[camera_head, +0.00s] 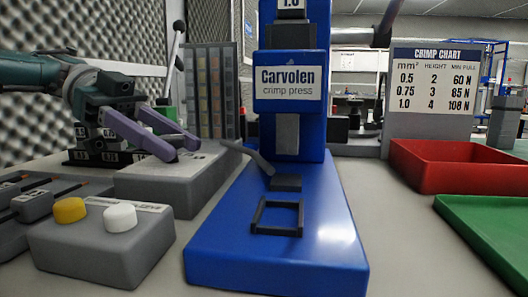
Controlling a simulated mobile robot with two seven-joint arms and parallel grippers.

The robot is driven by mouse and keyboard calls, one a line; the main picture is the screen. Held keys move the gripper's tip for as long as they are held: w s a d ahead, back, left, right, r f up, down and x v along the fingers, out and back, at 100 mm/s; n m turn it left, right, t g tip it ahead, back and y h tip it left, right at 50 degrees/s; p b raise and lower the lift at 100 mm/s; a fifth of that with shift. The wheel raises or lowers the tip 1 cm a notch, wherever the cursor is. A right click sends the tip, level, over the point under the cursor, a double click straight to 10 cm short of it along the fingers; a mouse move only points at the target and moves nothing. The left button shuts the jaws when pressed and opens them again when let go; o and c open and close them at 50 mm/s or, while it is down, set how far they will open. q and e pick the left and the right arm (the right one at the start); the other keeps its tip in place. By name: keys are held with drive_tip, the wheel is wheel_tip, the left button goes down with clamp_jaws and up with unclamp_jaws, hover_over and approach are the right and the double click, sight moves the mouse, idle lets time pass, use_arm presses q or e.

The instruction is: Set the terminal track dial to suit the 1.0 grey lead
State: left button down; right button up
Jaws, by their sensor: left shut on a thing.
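My left gripper (178,148) comes in from the left with two purple fingers. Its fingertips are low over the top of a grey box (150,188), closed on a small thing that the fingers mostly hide. From its place on the box I take it to be the dial; its setting cannot be read. The crimp chart (433,85) lists 1.0 mm² with height 4 and 108 N. The blue Carvolen crimp press (290,130) stands in the middle, with a 1.0 label (291,3) at its top. I cannot pick out the grey lead. My right gripper is not in view.
A grey box with a yellow knob (70,210) and a white knob (120,218) stands at the front left. Slotted grey holders (35,205) lie left of it. A red tray (460,170) and a green tray (490,225) are at the right. Bare table lies between press and trays.

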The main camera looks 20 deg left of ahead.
use_arm(q)
drive_tip(key=shift+d+r, duration=0.1)
drive_tip(key=c, duration=0.9)
unclamp_jaws()
drive_tip(key=o, duration=0.4)
drive_tip(key=shift+o, duration=0.2)
